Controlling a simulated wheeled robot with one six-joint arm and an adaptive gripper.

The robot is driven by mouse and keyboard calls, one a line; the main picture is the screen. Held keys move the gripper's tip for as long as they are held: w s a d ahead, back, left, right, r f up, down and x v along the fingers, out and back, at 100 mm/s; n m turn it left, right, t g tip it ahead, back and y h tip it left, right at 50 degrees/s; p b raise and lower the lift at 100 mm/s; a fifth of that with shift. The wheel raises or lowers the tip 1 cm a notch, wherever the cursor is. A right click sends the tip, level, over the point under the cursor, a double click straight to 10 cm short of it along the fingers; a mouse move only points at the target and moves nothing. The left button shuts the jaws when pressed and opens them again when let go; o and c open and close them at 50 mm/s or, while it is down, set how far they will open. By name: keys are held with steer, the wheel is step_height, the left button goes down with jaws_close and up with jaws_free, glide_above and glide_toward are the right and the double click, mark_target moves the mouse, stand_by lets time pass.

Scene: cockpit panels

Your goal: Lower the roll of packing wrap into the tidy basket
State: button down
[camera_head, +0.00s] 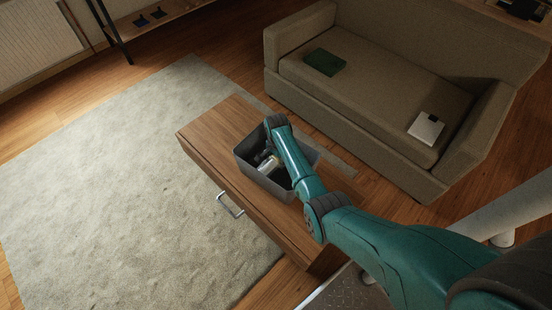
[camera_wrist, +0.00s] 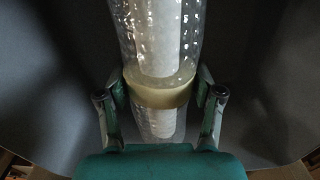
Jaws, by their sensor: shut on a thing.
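The roll of packing wrap (camera_wrist: 158,40) is clear bubbled film around a white core, with a pale yellow band (camera_wrist: 160,93) at its lower part. My gripper (camera_wrist: 161,88) is shut on it, one finger on each side at the band. The tidy basket (camera_head: 260,180) is a grey open box on the wooden table. In the head view the pale roll (camera_head: 267,164) shows inside the basket's rim, under my wrist. Grey basket walls (camera_wrist: 50,75) surround the roll in the wrist view. Whether the roll touches the basket floor cannot be told.
The wooden table (camera_head: 205,135) has a metal drawer handle (camera_head: 230,204) on its front. A beige sofa (camera_head: 375,90) stands behind, bearing a green item (camera_head: 324,62) and a white item (camera_head: 426,128). A light rug (camera_head: 120,180) covers the floor at left.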

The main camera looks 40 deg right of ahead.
steer(key=shift+s+a+f, duration=0.15)
steer(key=shift+s+f, duration=0.2)
steer(key=shift+c, duration=0.5)
jaws_free()
steer(key=shift+w+r, duration=0.15)
steer(key=shift+w+r, duration=0.1)
steer(key=shift+r, duration=0.5)
step_height(320, 180, up, 11)
steer(key=shift+f, duration=0.1)
